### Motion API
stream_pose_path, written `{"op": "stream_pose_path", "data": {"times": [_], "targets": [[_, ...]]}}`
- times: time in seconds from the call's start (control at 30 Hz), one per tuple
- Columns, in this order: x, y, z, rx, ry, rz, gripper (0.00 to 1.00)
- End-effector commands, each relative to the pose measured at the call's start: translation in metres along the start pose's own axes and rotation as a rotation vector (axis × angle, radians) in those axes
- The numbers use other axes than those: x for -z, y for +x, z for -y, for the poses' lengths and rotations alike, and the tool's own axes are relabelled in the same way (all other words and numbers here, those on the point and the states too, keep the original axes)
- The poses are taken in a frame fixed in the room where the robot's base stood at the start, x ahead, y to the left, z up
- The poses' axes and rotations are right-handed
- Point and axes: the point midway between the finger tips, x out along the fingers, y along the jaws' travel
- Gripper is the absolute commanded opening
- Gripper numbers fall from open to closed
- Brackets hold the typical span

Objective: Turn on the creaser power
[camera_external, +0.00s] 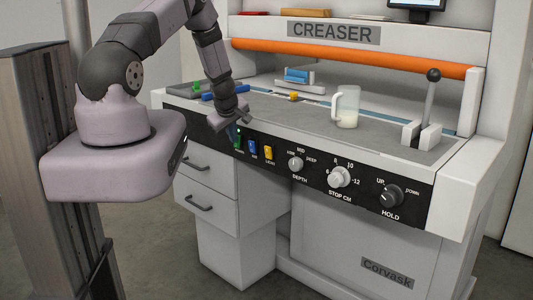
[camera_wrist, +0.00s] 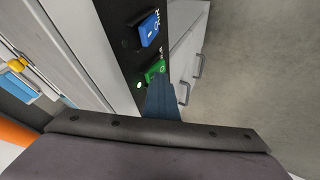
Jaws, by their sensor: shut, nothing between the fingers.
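The creaser (camera_external: 452,166) is a white machine with a black front control panel (camera_external: 316,190). A green rocker switch (camera_external: 238,140) sits at the panel's left end. It also shows in the wrist view (camera_wrist: 154,70), with a bright green light (camera_wrist: 139,85) glowing beside it; its label is partly hidden. My gripper (camera_external: 234,132) is shut and empty. In the wrist view its bluish fingertips (camera_wrist: 161,84) are right at the green switch and cover part of its edge; I cannot tell if they touch.
A blue switch (camera_external: 253,147) and a yellow switch (camera_external: 268,153) are to the right. Knobs for depth (camera_external: 295,164), stop (camera_external: 339,177) and hold (camera_external: 391,195) follow. Grey drawers (camera_external: 207,185) are below; floor is open in front.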

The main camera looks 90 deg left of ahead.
Motion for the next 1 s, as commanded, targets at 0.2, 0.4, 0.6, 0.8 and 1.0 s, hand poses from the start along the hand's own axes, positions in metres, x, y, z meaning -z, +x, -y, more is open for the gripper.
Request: {"op": "stream_pose_path", "data": {"times": [0.2, 0.4, 0.6, 0.8, 1.0], "targets": [[0.013, -0.014, -0.028, -0.039, 0.008, -0.021, 0.00], [0.016, -0.017, -0.030, -0.039, 0.008, -0.023, 0.00], [0.016, -0.017, -0.029, -0.039, 0.008, -0.023, 0.00], [0.015, -0.018, -0.022, -0.037, 0.005, -0.022, 0.00], [0.011, -0.023, -0.001, -0.023, 0.004, -0.012, 0.00]]}}
